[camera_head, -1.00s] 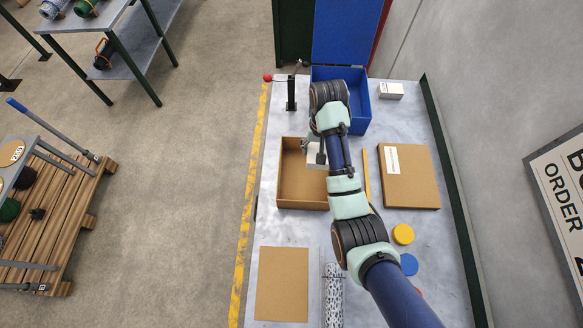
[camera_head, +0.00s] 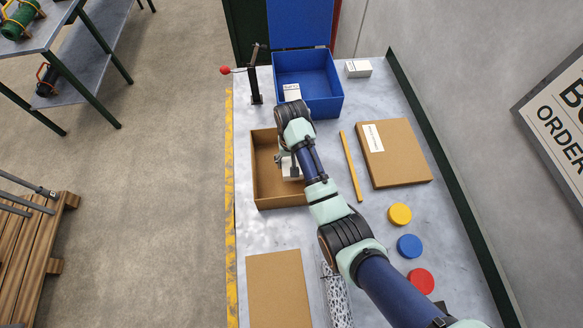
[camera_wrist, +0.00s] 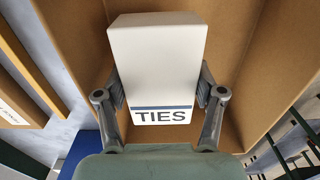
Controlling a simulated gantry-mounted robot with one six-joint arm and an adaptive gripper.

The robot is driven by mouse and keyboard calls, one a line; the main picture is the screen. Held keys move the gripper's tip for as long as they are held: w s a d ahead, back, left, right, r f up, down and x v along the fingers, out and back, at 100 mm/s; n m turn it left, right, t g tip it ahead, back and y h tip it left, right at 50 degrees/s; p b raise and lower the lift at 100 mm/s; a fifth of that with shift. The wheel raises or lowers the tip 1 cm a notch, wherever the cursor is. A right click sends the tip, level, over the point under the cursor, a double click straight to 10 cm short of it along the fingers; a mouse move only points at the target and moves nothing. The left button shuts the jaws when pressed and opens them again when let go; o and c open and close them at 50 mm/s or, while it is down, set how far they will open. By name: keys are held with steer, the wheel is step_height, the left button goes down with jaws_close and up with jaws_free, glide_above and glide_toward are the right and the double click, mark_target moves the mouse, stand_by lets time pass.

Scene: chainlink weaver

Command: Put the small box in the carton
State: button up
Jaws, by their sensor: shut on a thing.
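The small box (camera_wrist: 158,65) is white with a blue stripe and the word TIES, seen in the wrist view between my two fingers. My gripper (camera_wrist: 160,95) is shut on its sides. In the head view my gripper (camera_head: 289,165) and the box are over the open brown carton (camera_head: 262,195), toward its right side and partly hidden by my arm. In the wrist view the carton's walls (camera_wrist: 285,55) surround the box. I cannot tell whether the box touches the carton floor.
A blue open bin (camera_head: 325,100) holding a white box (camera_head: 291,92) stands behind the carton. A black post with a red-knobbed lever (camera_head: 255,85) is at the back left. A flat brown box (camera_head: 400,160) and a yellow strip (camera_head: 350,165) lie to the right, colored discs (camera_head: 409,246) nearer.

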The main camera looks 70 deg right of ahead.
step_height(320, 180, down, 4)
steer(key=shift+f+b, duration=0.1)
steer(key=shift+b, duration=0.35)
steer(key=shift+f, duration=0.1)
steer(key=o, duration=1.1)
steer(key=shift+c, duration=0.2)
step_height(320, 180, up, 12)
steer(key=p, duration=0.3)
steer(key=shift+r, duration=0.2)
